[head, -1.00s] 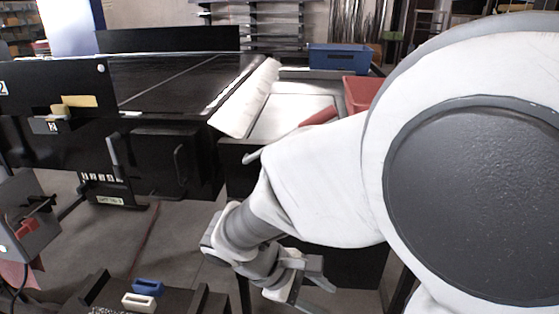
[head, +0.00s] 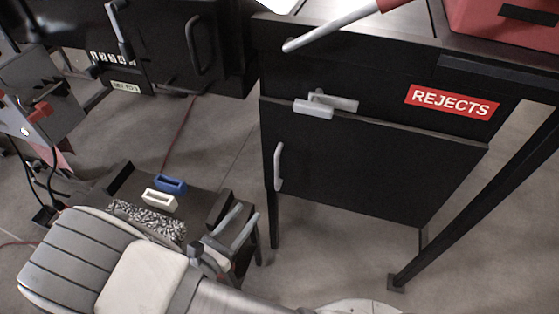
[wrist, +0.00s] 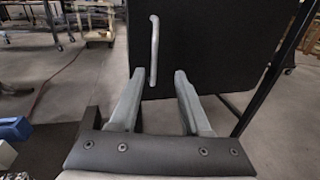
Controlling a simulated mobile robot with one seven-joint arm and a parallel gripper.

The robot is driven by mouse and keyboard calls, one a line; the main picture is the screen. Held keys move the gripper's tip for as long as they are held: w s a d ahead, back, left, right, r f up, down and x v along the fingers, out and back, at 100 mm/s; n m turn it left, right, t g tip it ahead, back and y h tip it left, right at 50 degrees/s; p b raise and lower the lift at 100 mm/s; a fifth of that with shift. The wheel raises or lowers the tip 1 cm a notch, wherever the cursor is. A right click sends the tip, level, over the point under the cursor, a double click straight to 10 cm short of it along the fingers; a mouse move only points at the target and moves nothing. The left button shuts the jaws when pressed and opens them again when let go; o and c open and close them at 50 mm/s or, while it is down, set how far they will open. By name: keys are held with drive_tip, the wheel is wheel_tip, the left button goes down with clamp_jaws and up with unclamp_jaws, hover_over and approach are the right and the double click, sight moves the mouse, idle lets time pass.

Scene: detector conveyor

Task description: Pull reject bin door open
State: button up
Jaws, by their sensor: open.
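The reject bin door (head: 370,165) is a black panel below the red REJECTS label (head: 451,101). Its upright silver handle (head: 279,166) is near the door's left edge. A grey latch (head: 314,108) sits at the door's top edge; whether it is engaged I cannot tell. My gripper (head: 248,211) is open and empty, to the lower left of the handle in the head view. In the wrist view the handle (wrist: 153,45) shows upright beyond the fingertips, in line with the gap between them, with the door (wrist: 215,45) behind. No contact shows.
A blue block (head: 171,184) and a cream block (head: 159,200) lie on a low dark surface near my arm. A slanted black table leg (head: 470,210) stands right of the door. A red bin (head: 505,22) sits above. Floor in front of the door is open.

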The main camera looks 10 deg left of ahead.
sight(276, 171)
drive_tip(key=shift+n+y, duration=0.3)
drive_tip(key=x, duration=0.5)
drive_tip(key=b+x, duration=0.1)
drive_tip(key=x, duration=0.5)
drive_tip(key=b+x, duration=0.1)
drive_tip(key=x, duration=0.5)
drive_tip(key=shift+w+a+f, duration=0.15)
drive_tip(key=shift+w+a, duration=0.05)
drive_tip(key=shift+a, duration=0.1)
clamp_jaws()
idle(0.4)
